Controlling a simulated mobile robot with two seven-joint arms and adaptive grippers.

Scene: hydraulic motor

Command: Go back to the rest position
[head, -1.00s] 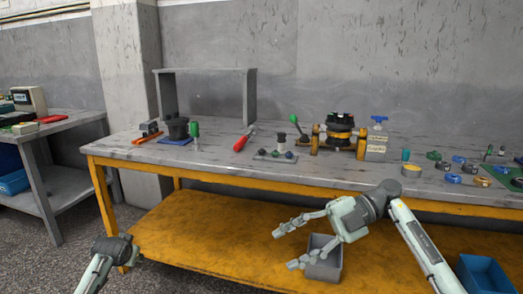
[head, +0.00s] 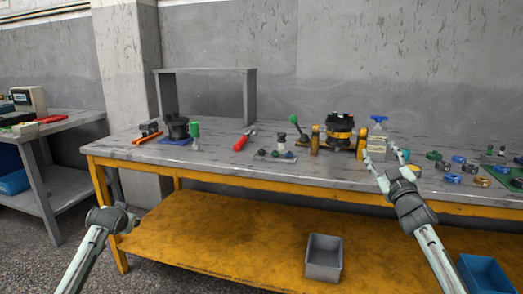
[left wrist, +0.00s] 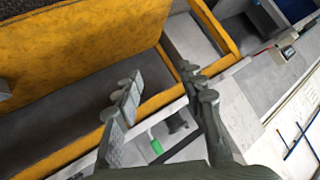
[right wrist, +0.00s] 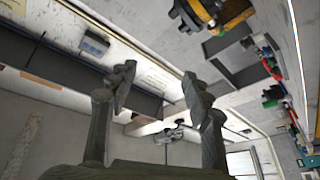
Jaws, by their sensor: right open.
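My right gripper (head: 383,158) is raised in front of the workbench's front edge, right of centre in the head view. Its fingers point up and are spread with nothing between them. The right wrist view also shows its two fingers (right wrist: 158,80) apart. My left gripper (head: 122,202) is low at the left corner of the workbench in the head view, seen partly from behind. In the left wrist view its fingers (left wrist: 163,85) are apart and empty. Neither gripper visibly holds anything.
The workbench (head: 240,177) carries a black and yellow motor assembly (head: 340,130), a red-handled tool (head: 241,142) and several small parts at the right. A grey bin (head: 323,270) stands on the yellow lower shelf (head: 220,240). A blue bin (head: 487,275) is at lower right.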

